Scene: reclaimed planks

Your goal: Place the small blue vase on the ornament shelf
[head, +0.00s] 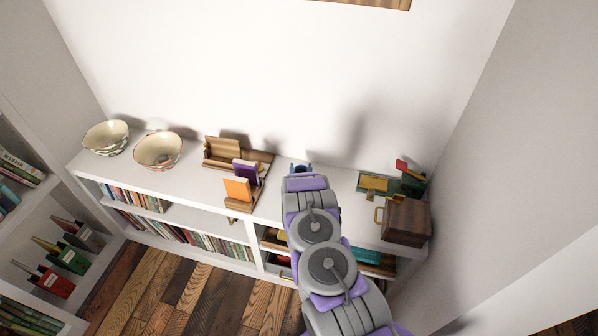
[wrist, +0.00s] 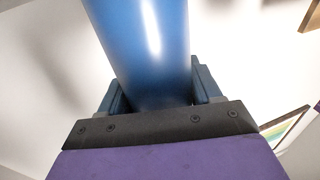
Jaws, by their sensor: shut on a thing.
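In the wrist view a smooth blue vase (wrist: 145,45) stands between the two dark blue fingers of my gripper (wrist: 158,95), which is shut on it. Its top runs out of the frame. In the head view my gripper (head: 300,168) is over the back of the white shelf unit's top (head: 330,195), near the wall. There the vase is mostly hidden by my arm, and I cannot tell whether it touches the surface. I cannot tell from these frames which surface is the ornament shelf.
Two patterned bowls (head: 158,151) stand at the left on the unit's top. A wooden holder with books (head: 238,188) is left of my gripper. A wooden box (head: 405,222) and green items (head: 411,184) are at the right. The top beside my gripper is bare.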

